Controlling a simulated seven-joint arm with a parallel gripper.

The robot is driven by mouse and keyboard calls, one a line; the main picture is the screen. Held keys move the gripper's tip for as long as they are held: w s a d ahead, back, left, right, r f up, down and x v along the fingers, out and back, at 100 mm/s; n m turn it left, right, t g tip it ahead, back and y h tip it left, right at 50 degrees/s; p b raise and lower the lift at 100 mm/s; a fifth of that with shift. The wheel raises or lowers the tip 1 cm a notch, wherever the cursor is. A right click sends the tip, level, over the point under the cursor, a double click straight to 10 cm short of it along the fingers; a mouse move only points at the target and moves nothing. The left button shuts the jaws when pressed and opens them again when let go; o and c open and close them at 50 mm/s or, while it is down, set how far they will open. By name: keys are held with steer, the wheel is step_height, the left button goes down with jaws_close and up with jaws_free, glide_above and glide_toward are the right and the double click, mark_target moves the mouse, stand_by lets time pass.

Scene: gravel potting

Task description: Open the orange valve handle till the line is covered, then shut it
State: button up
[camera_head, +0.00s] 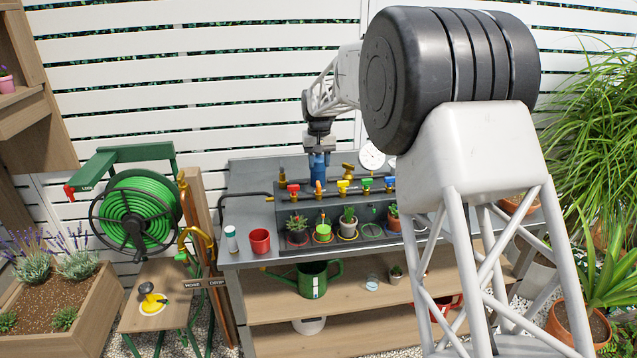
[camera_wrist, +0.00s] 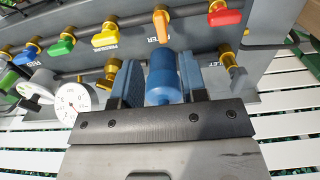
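The orange valve handle (camera_head: 318,187) is in the row of coloured handles on the grey bench unit. In the wrist view the orange handle (camera_wrist: 161,25) stands upright in the picture, just beyond my fingertips and apart from them. My gripper (camera_head: 319,160) points down behind the row. In the wrist view its two blue-padded fingers (camera_wrist: 160,65) stand apart, with a blue cylinder (camera_wrist: 164,80) between them. I cannot tell whether they clamp it. Below the orange handle, a small pot (camera_head: 323,237) with bright green in it stands on the bench. I cannot make out a line.
A red handle (camera_wrist: 224,17) and a yellow handle (camera_wrist: 104,39) flank the orange one. Brass fittings (camera_wrist: 231,62) and a white gauge (camera_wrist: 72,98) are near my fingers. Potted plants (camera_head: 298,232) stand in front of the unit. A red cup (camera_head: 260,242) is at the bench's left.

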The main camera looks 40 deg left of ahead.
mark_target(319, 183)
steer(key=shift+a, duration=0.1)
stand_by(0.3)
steer(key=shift+f, duration=3.95)
steer(key=shift+c, duration=0.3)
jaws_close()
